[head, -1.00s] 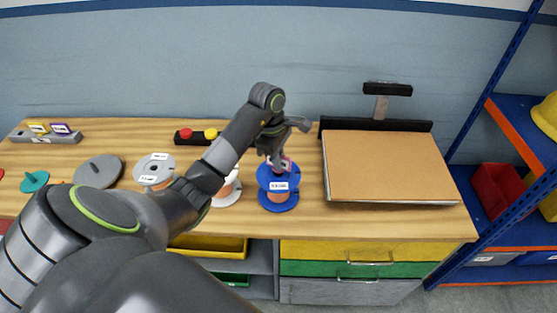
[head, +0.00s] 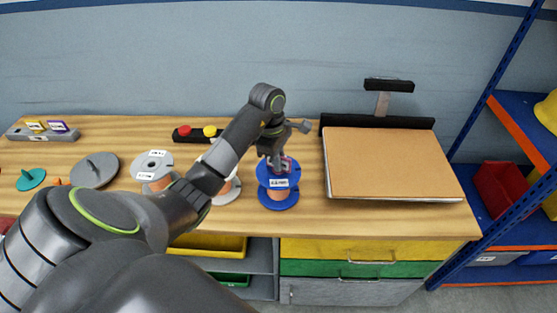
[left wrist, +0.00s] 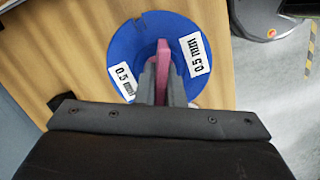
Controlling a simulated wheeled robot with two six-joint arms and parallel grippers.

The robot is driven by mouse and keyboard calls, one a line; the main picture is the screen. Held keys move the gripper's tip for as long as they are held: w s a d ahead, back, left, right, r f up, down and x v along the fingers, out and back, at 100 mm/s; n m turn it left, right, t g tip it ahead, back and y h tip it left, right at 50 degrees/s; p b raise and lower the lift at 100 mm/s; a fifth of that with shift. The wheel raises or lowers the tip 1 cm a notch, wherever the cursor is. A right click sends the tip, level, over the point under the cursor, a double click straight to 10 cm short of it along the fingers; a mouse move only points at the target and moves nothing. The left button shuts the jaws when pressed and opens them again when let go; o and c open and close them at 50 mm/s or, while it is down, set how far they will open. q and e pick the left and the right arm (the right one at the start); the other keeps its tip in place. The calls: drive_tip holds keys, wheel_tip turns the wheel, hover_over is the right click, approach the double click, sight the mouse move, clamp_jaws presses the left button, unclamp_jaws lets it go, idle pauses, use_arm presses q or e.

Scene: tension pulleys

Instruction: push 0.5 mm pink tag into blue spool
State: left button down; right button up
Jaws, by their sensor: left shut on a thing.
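The blue spool (head: 265,196), wound with copper-coloured wire, stands upright on the bench in the head view. In the left wrist view its blue top flange (left wrist: 130,36) carries two white labels reading 0.5 mm. My left gripper (head: 279,162) is directly above the spool, pointing down. It is shut on the pink tag (left wrist: 163,62), which shows between the fingers over the spool's middle. The tag's lower end and the spool's hole are hidden by the fingers, so I cannot tell how deep the tag sits. My right gripper is not in view.
A white spool (head: 228,190) stands just left of the blue one, and a grey spool (head: 153,160) further left. A brown board (head: 390,165) lies to the right. Behind are a red and yellow button box (head: 195,134) and a holder with yellow and purple tags (head: 42,132).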

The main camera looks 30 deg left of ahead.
use_arm(q)
drive_tip(key=shift+f, duration=0.2)
drive_tip(key=shift+r, duration=0.1)
idle(0.5)
drive_tip(key=c, duration=1.5)
unclamp_jaws()
drive_tip(key=shift+o, duration=0.2)
wheel_tip(320, 180, up, 17)
drive_tip(key=a+p, duration=0.2)
drive_tip(key=p, duration=1.3)
drive_tip(key=shift+s+a, duration=0.2)
drive_tip(key=shift+a, duration=0.1)
